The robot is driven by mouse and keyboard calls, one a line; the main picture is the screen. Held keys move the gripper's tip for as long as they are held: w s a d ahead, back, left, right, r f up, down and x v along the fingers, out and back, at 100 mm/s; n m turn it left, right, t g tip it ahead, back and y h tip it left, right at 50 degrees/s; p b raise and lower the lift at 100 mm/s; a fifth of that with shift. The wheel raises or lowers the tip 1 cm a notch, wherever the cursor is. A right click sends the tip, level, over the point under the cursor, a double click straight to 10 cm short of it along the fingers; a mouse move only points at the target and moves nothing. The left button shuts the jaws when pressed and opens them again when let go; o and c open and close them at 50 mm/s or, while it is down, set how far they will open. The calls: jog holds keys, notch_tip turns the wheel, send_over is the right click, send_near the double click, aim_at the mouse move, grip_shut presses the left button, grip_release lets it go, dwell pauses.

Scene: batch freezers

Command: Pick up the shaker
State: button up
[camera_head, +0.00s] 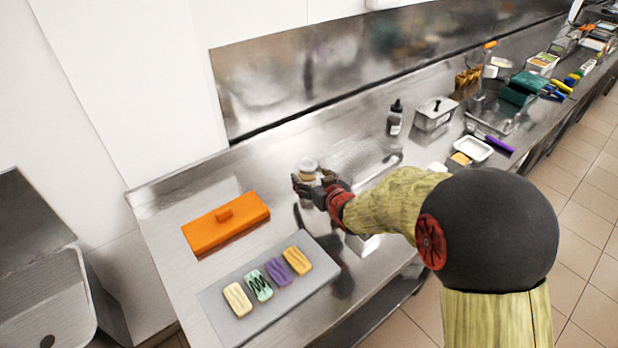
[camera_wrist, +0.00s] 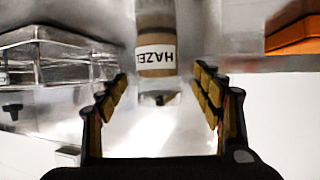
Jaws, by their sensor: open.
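The shaker (camera_head: 308,166) is a small jar with a pale top, standing on the steel counter in the head view. In the wrist view the shaker (camera_wrist: 156,55) is brown with a white label reading "HAZEL", seen upside down. My gripper (camera_head: 315,188) is at the shaker, its dark fingers partly covering the jar's lower part in the head view. In the wrist view my gripper (camera_wrist: 162,88) is open, with the shaker ahead and lined up with the gap between the yellow-padded fingers. I cannot tell whether any finger touches it.
An orange lidded box (camera_head: 228,222) is left of the shaker. A grey tray (camera_head: 222,308) with several coloured bars lies in front. A clear container (camera_head: 362,158) is close on the right. A dark bottle (camera_head: 394,120) and a steel container (camera_head: 434,116) stand farther back.

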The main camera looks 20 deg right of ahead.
jog(key=b+x, duration=0.1)
jog(key=x, duration=0.2)
jog(key=shift+w+f, duration=0.15)
jog(key=shift+w, duration=0.05)
jog(key=shift+c, duration=1.1)
jog(key=c, duration=1)
